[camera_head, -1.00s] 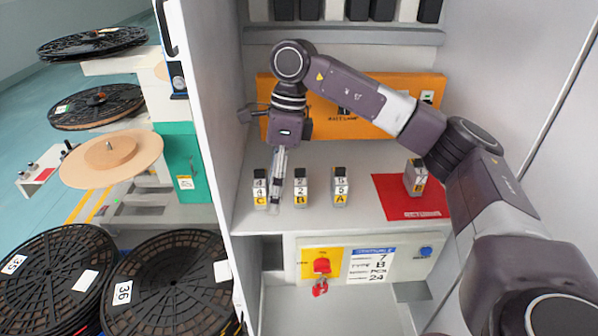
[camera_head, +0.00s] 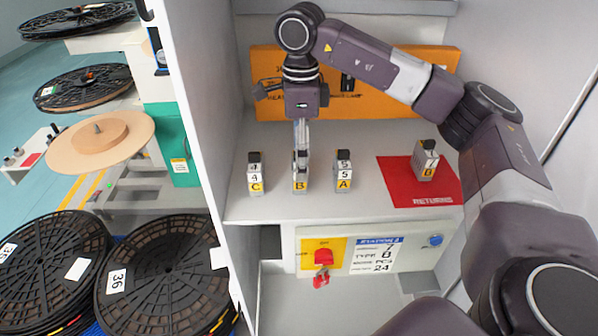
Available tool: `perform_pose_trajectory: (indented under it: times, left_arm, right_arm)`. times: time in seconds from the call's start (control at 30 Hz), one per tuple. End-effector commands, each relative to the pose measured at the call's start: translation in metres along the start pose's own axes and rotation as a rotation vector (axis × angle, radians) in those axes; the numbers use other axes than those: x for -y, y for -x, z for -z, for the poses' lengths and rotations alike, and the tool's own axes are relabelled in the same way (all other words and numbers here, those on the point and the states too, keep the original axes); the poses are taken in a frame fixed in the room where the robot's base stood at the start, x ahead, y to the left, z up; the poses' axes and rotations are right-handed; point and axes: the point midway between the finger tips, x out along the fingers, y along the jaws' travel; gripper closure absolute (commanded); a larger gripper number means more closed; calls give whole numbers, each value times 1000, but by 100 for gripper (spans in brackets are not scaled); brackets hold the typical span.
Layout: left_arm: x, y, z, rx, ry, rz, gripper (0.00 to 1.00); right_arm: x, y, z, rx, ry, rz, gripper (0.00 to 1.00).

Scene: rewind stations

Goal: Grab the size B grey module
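The grey module marked B (camera_head: 300,187) stands on the shelf in the middle of a row of three, with a yellow B label low on its front. My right gripper (camera_head: 301,160) points down at it, with its fingertips at the module's upper part, covering its top and number labels. I cannot tell whether the fingers are closed on it. Beside it stand a module marked C (camera_head: 255,172) on the left and one marked A (camera_head: 344,170) on the right. Another grey module (camera_head: 425,161), apparently also marked B, stands on the red returns mat (camera_head: 408,188). My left gripper is out of view.
An orange panel (camera_head: 268,75) stands behind the row. Below the shelf edge are a red switch (camera_head: 323,258) and a station label (camera_head: 376,256). The cabinet's left wall (camera_head: 192,120) separates the shelf from stacked black reels (camera_head: 170,275).

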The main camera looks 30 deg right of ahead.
Motion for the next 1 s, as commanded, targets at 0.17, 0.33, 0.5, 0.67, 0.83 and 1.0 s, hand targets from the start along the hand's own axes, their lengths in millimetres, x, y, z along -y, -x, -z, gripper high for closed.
perform_pose_trajectory:
  times: [0.17, 0.33, 0.5, 0.67, 0.83, 1.0]
  left_arm:
    - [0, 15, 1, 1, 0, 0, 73]
    - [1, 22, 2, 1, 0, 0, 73]
    - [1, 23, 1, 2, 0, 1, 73]
    - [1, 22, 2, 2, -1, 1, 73]
    - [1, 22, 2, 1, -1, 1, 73]
    - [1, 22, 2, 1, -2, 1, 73]
  right_arm:
    - [1, -20, -1, -3, -1, -4, 29]
    - [3, -46, -2, -1, 0, -2, 29]
    - [3, -55, -3, 0, 0, -1, 29]
    - [3, -55, -3, 1, 0, 0, 29]
    - [3, -55, -3, 1, 0, 0, 48]
    - [3, -55, -3, 1, -1, 0, 66]
